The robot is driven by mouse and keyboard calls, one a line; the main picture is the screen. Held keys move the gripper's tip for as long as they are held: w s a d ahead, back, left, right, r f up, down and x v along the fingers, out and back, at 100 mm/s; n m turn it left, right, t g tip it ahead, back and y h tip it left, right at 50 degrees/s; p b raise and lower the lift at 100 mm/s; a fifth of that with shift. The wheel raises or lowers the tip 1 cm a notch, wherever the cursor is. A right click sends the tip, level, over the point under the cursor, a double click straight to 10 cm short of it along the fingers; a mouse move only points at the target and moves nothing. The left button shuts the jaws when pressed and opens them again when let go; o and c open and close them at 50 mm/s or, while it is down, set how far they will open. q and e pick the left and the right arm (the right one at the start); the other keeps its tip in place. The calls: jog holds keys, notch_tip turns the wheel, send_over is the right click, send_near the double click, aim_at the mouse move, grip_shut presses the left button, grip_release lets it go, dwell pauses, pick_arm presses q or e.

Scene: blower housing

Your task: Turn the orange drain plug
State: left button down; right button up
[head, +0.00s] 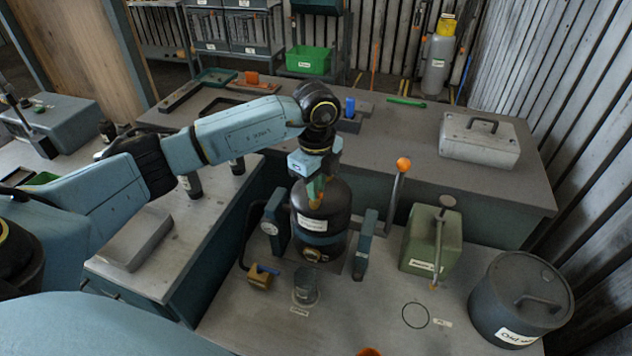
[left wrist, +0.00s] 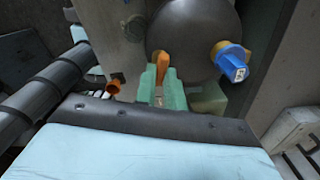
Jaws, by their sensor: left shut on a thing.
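A dark rounded vessel (head: 338,205) with a white label and a blue band stands upright on the front bench. My left gripper (head: 315,190) reaches down in front of its upper part. In the left wrist view, the pale green fingers (left wrist: 157,84) are shut on an orange piece, which looks like the orange drain plug (left wrist: 161,62), against the dark vessel (left wrist: 195,35). The fingers hide part of the plug. My right gripper is not in view.
Blue-grey posts (head: 365,245) flank the vessel. A lever with an orange knob (head: 403,164) and a green can (head: 428,240) stand at its right. A glass beaker (head: 306,285) is in front. A blue-handled yellow valve (left wrist: 230,66) shows in the wrist view.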

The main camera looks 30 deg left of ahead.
pick_arm(q)
jog(key=shift+w+r+n, duration=0.1)
jog(key=shift+n, duration=0.3)
jog(key=c, duration=1.5)
grip_release()
notch_tip(320, 180, up, 13)
jog(key=shift+r+b, duration=0.15)
jog(key=shift+b, duration=0.25)
